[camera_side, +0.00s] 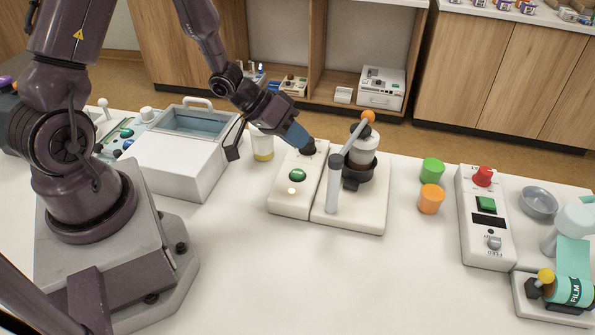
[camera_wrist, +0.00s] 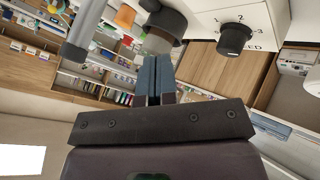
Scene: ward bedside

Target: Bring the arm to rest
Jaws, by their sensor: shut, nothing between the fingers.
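My purple arm reaches from the left over the white table (camera_side: 250,265). My gripper (camera_side: 303,142) has blue fingers, closed together and empty. In the side view it is close to the black knob (camera_side: 308,148) on a white control box with a green button (camera_side: 297,175). The wrist view shows the two fingers (camera_wrist: 155,62) side by side, with the knob (camera_wrist: 235,38) clear of them to the right on a face marked with numbers. Whether a fingertip touches anything is hard to tell.
Right of the box stands a device with a grey lever (camera_side: 333,185) and orange ball (camera_side: 368,116). A lidded bath (camera_side: 185,135) and yellow-bottomed jar (camera_side: 262,147) stand left. Green (camera_side: 431,170) and orange (camera_side: 431,198) cylinders, a panel (camera_side: 486,220) and grey bowl (camera_side: 538,202) stand right. The front table is clear.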

